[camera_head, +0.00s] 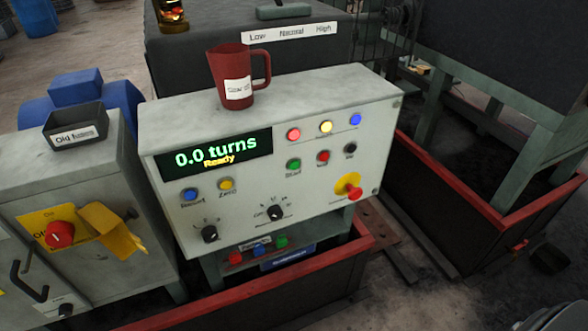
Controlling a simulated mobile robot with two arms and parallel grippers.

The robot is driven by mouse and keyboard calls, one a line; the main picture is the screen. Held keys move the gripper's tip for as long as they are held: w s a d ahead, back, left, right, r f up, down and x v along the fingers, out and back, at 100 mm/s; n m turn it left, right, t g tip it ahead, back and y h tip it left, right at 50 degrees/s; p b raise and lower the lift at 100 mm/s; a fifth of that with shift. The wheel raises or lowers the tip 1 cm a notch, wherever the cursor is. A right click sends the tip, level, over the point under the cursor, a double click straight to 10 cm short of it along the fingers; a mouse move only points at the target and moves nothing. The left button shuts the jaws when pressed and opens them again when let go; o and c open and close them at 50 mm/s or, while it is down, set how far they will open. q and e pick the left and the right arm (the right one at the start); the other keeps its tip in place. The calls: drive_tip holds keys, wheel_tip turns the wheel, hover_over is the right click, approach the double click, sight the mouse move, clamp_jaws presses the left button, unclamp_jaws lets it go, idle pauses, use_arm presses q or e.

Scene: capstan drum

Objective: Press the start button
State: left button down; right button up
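The control panel (322,166) is a grey box with a tilted front. Its green start button (294,165) sits in the middle of the front, above a label that seems to read "Start". A red button (323,156) and a black button (350,148) stand to its right. The display (215,155) reads "0.0 turns" and "Ready". Nothing covers the start button. Neither of my grippers is in view; a dark shape at the bottom right corner is too cut off to identify.
A red jug (235,75) stands on top of the panel. A grey cabinet (60,190) with a red switch and yellow flap stands at left. Red-rimmed trays lie below and right. A red emergency knob (354,192) is at the panel's lower right.

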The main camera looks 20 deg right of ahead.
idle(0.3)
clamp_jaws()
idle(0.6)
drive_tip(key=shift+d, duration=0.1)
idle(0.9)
